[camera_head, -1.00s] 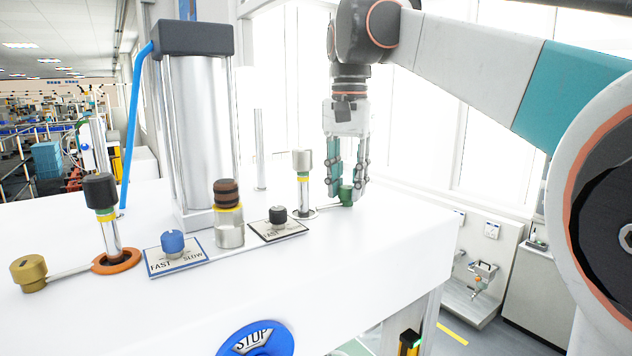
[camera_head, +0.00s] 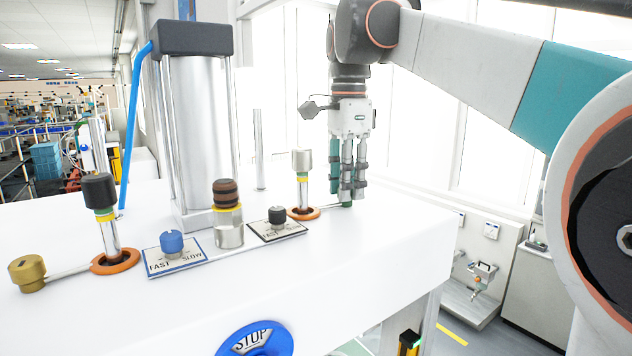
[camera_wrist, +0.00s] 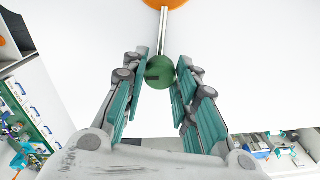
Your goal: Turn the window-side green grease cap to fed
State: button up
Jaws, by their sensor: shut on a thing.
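The green grease cap (camera_head: 346,204) sits low on the white top near its far right edge, mostly hidden behind my fingers in the head view. In the wrist view the round green cap (camera_wrist: 159,70) shows between my fingertips, with a thin metal rod (camera_wrist: 162,32) running from it to an orange ring (camera_wrist: 165,3). My gripper (camera_head: 347,196) points straight down and is shut on the cap. The orange ring (camera_head: 303,214) also shows in the head view, around the foot of the right post (camera_head: 302,175).
A brass cap (camera_head: 27,273) with its rod and an orange ring (camera_head: 115,261) stands at the left. A blue knob (camera_head: 172,242), a black knob (camera_head: 277,215) and a brown-topped fitting (camera_head: 228,212) stand between. The large cylinder (camera_head: 203,140) rises behind. The front top is clear.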

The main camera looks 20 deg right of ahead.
jog(key=shift+m, duration=0.3)
jog(key=o, duration=1)
jog(key=shift+o, duration=0.2)
notch_tip(320, 180, up, 12)
dwell(0.6)
